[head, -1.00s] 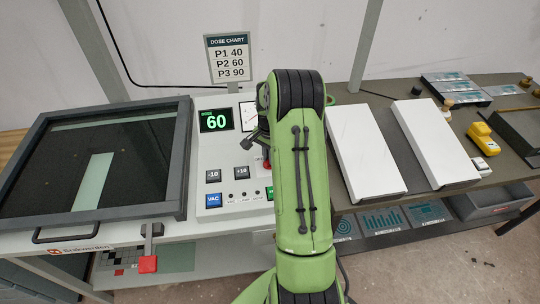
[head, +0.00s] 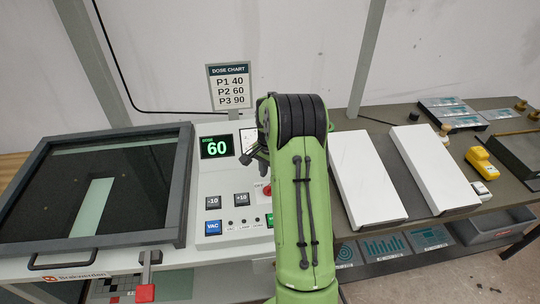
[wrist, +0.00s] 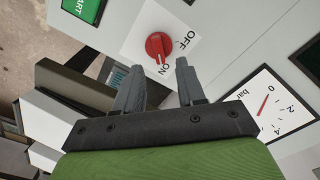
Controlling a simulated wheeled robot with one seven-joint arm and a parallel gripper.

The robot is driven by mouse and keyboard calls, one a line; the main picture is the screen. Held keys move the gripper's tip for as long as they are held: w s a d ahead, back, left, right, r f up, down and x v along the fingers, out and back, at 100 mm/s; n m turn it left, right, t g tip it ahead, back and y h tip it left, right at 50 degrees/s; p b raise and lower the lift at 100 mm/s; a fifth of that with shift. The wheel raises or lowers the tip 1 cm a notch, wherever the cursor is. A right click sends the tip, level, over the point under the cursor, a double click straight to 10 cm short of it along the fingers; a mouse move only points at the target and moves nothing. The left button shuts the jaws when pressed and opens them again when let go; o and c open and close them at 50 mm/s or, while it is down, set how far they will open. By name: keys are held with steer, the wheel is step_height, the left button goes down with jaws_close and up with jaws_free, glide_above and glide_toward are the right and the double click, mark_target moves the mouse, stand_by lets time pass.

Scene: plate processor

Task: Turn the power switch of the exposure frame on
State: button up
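The exposure frame's power switch is a red rotary knob (wrist: 158,46) on a white plate marked OFF and ON. In the wrist view its white pointer mark points towards the ON label. A little of its red shows beside my arm in the head view (head: 267,190). My gripper (wrist: 161,72) is open and empty. Its two dark fingers are spread in front of the knob, with the ON label between their tips, and the knob lies clear beyond them. In the head view the gripper (head: 254,156) is partly hidden behind my green arm.
A green START button (wrist: 83,8) and a pressure gauge (wrist: 272,108) flank the switch. The panel display (head: 216,147) reads 60, above -10, +10 and VAC buttons. The glass lid (head: 92,190) is at left. White slabs (head: 362,180) lie on the right bench.

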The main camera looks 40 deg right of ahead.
step_height(320, 180, up, 11)
steer(key=p, duration=0.1)
steer(key=shift+r+p, duration=0.2)
steer(key=shift+p, duration=0.15)
